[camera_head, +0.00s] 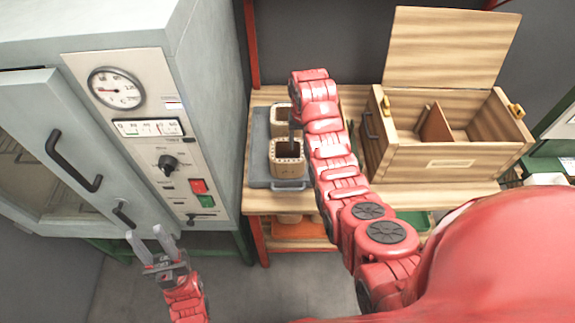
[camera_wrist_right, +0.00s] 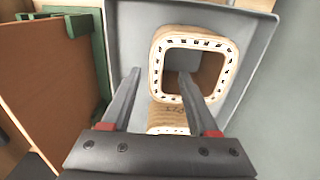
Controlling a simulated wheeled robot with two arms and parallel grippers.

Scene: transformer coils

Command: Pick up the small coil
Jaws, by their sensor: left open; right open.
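Two tan coils with square openings stand on a grey tray (camera_head: 259,172): a front coil (camera_head: 288,171) and a back coil (camera_head: 280,122), partly behind my right arm. Which is the small one is unclear. My right gripper (camera_head: 292,132) is open, pointing down over the tray. In the right wrist view, one coil's square rim (camera_wrist_right: 157,75) lies beyond the open fingers; one fingertip overlaps its opening, the other appears left of it. A paler rim part (camera_wrist_right: 168,130) shows lower between the fingers; contact cannot be told. My left gripper (camera_head: 146,247) is open and empty at lower left.
A grey oven cabinet (camera_head: 215,110) with a gauge and handles stands left of the wooden bench (camera_head: 256,201). An open wooden box (camera_head: 430,160) with a divider stands on the bench right of my right arm. Floor (camera_head: 235,285) in front is clear.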

